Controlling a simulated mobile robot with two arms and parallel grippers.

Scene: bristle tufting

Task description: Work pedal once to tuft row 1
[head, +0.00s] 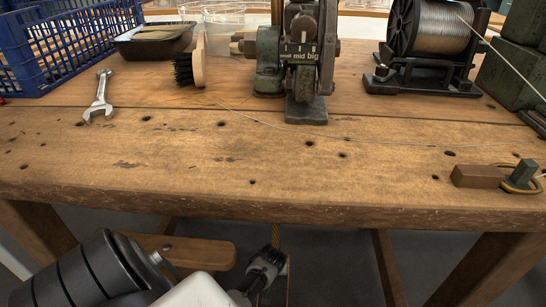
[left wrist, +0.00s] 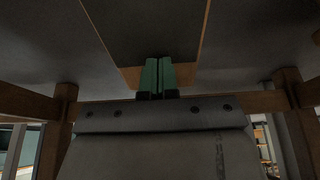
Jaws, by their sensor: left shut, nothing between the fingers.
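The tufting machine (head: 300,55) stands on the bench with a dial plate reading "mid" and "big". My left gripper (head: 274,258) is low under the bench beside the cord. In the left wrist view its two green fingers (left wrist: 157,77) are together and empty. They overlap the near end of a dark board with wooden edges (left wrist: 155,35), which looks like the pedal. I cannot tell whether they touch it. My right gripper is out of view.
On the bench (head: 200,160) are a wrench (head: 99,97), a blue crate (head: 70,45), a black tray (head: 152,40), a wire spool (head: 430,28) and a wooden block (head: 477,176). A thin wire crosses the bench. A wooden bar (head: 185,251) and bench legs flank the space below.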

